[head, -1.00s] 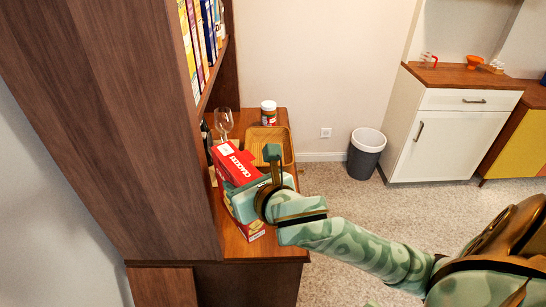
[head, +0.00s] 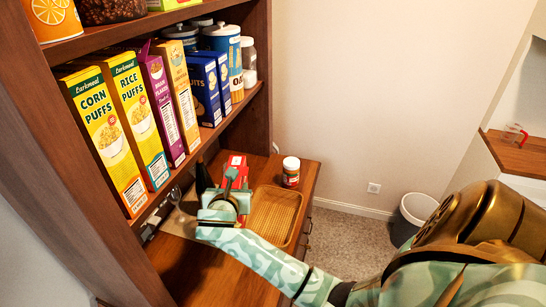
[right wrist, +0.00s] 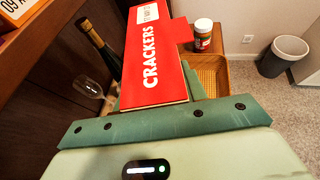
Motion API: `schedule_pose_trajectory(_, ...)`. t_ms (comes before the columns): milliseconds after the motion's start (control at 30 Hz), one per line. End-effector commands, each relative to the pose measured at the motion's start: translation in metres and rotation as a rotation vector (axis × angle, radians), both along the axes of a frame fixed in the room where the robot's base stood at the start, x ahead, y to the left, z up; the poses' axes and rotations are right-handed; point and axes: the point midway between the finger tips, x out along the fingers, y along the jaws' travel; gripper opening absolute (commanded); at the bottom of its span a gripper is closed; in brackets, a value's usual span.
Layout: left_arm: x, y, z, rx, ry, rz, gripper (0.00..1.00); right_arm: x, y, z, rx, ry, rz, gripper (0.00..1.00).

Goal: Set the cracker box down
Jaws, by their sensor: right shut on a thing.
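The red cracker box (head: 236,161) is over the back part of the hutch counter (head: 224,281), mostly hidden behind my right gripper (head: 229,190) in the head view. In the right wrist view the box (right wrist: 156,62) fills the middle, its "CRACKERS" lettering facing the camera. My right gripper is shut on the box. I cannot tell whether the box's base touches the counter. My left gripper is not in view.
A wooden tray (head: 275,217) and a jar with a red label (head: 291,172) stand right of the box. A dark bottle (right wrist: 100,46) and a wine glass (right wrist: 88,88) are close on its left. Cereal boxes (head: 127,120) fill the shelf above. The near counter is clear.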

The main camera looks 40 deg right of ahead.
Motion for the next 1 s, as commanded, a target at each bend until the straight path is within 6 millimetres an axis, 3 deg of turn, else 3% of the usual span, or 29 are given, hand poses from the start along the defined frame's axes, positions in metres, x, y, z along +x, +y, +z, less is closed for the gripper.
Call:
schedule_pose_trajectory(33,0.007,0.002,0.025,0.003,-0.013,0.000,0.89,-0.001,-0.003,0.004,0.005,0.008,-0.066,0.00)
schedule_pose_trajectory(100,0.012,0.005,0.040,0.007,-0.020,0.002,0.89,-0.006,-0.006,-0.008,0.005,0.009,-0.146,0.00)
schedule_pose_trajectory(233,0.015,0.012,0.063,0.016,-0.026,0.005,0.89,-0.016,0.001,-0.028,0.004,0.008,-0.233,0.00)
schedule_pose_trajectory(367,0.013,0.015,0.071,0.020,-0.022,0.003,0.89,-0.023,0.011,-0.042,0.001,0.004,-0.262,0.00)
schedule_pose_trajectory(467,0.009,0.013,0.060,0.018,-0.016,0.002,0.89,-0.021,0.005,-0.056,-0.002,0.000,-0.268,0.00)
schedule_pose_trajectory(800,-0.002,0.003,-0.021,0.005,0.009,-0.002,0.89,0.021,-0.068,-0.102,-0.004,0.001,-0.270,0.00)
schedule_pose_trajectory(1000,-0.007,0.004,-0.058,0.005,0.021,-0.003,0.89,0.032,-0.086,-0.129,-0.004,0.002,-0.267,0.00)
